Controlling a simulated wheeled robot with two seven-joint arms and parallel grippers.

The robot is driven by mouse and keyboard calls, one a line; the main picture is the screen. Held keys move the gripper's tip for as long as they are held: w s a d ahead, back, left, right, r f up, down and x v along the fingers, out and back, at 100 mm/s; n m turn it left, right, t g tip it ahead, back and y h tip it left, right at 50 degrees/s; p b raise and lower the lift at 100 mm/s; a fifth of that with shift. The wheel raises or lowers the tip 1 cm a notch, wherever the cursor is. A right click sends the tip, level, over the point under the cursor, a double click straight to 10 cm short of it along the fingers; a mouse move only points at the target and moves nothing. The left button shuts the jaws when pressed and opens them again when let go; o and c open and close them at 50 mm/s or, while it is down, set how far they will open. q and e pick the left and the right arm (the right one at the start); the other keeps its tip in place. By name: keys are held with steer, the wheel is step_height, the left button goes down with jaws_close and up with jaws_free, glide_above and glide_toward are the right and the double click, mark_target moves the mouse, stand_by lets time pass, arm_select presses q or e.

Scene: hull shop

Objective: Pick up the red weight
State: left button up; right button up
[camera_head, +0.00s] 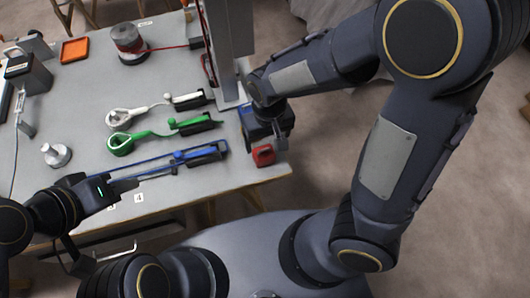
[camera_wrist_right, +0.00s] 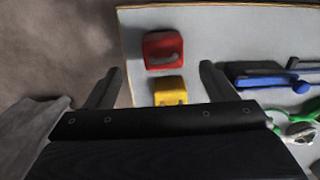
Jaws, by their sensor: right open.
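The red weight (camera_head: 264,155) is a small red block at the right front corner of the grey table. In the right wrist view the red weight (camera_wrist_right: 163,50) has a grey handle and lies just beyond the fingertips, between their lines. My right gripper (camera_wrist_right: 160,70) is open, with nothing in its grip. In the head view my right gripper (camera_head: 284,134) is just behind the red weight, partly hidden by its own wrist. My left gripper (camera_head: 122,187) is over the table's front left part; its finger gap is unclear.
A yellow weight (camera_wrist_right: 170,91) sits beside the red one, between the open fingers. Blue (camera_head: 200,154), green (camera_head: 193,124) and white (camera_head: 188,101) tools lie left of it. A grey post (camera_head: 228,50) stands behind. The table (camera_head: 85,80) ends just right of the weights.

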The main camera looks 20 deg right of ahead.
mark_target(264, 149)
steer(key=shift+w+a+f, duration=0.2)
steer(key=shift+w+f, duration=0.1)
steer(key=shift+w, duration=0.05)
steer(key=shift+f, duration=0.4)
steer(key=f, duration=0.6)
steer(key=shift+s+a+f, duration=0.15)
steer(key=shift+s+f, duration=0.05)
steer(key=shift+f, duration=0.2)
steer(key=shift+c, duration=0.5)
steer(key=c, duration=1.4)
steer(key=shift+r, duration=0.1)
